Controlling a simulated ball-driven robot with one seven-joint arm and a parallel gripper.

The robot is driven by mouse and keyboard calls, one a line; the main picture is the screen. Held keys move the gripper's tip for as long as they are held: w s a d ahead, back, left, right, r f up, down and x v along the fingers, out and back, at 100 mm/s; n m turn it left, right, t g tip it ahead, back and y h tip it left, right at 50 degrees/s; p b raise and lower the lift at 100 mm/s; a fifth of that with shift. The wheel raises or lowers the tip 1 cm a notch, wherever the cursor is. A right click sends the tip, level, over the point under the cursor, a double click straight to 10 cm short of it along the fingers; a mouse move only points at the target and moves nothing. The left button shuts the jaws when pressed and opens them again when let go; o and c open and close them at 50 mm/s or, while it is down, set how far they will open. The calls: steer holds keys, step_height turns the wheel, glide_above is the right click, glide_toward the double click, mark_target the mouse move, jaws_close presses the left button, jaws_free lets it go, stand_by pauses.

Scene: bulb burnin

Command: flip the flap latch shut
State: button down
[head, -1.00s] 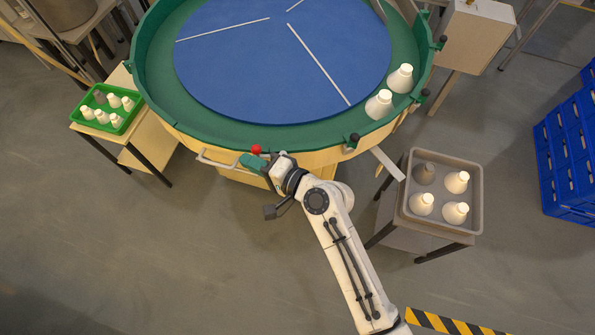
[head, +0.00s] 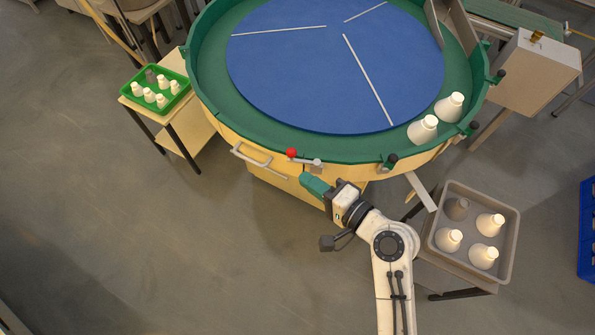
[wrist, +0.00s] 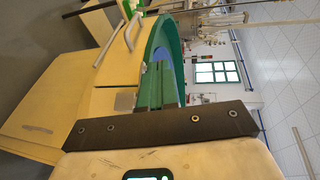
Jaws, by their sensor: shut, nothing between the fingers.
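The flap latch (head: 304,160) sits on the front rim of the round green-walled table. Its red knob (head: 291,153) is at the left end, and a grey lever runs right from it to a grey block, roughly along the rim. My gripper (head: 308,182), with green fingers, is shut and empty just below and right of the knob, in front of the table's side. It looks apart from the latch. The wrist view shows the green fingers (wrist: 158,86) close to the yellow table side; I cannot make out the red knob there.
A grab handle (head: 250,155) sticks out left of the latch. Black-knobbed clamps (head: 391,160) stand along the rim at right. A grey tray (head: 516,222) of bulbs is at right, a green tray (head: 183,82) at left. The floor at lower left is clear.

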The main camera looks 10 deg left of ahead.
steer(key=shift+v, duration=1.35)
steer(key=s+d+f+n+g+h, duration=0.2)
steer(key=s+d+f+h, duration=0.25)
steer(key=d, duration=0.35)
steer(key=s+d+f+n+g+h, duration=0.2)
steer(key=s+d+f+n+h, duration=0.15)
steer(key=s+d, duration=0.35)
steer(key=s+d+g+h, duration=0.3)
steer(key=s+d+h, duration=0.2)
steer(key=s+d, duration=0.4)
steer(key=d, duration=0.5)
steer(key=shift+s+h, duration=0.25)
steer(key=shift+h, duration=0.15)
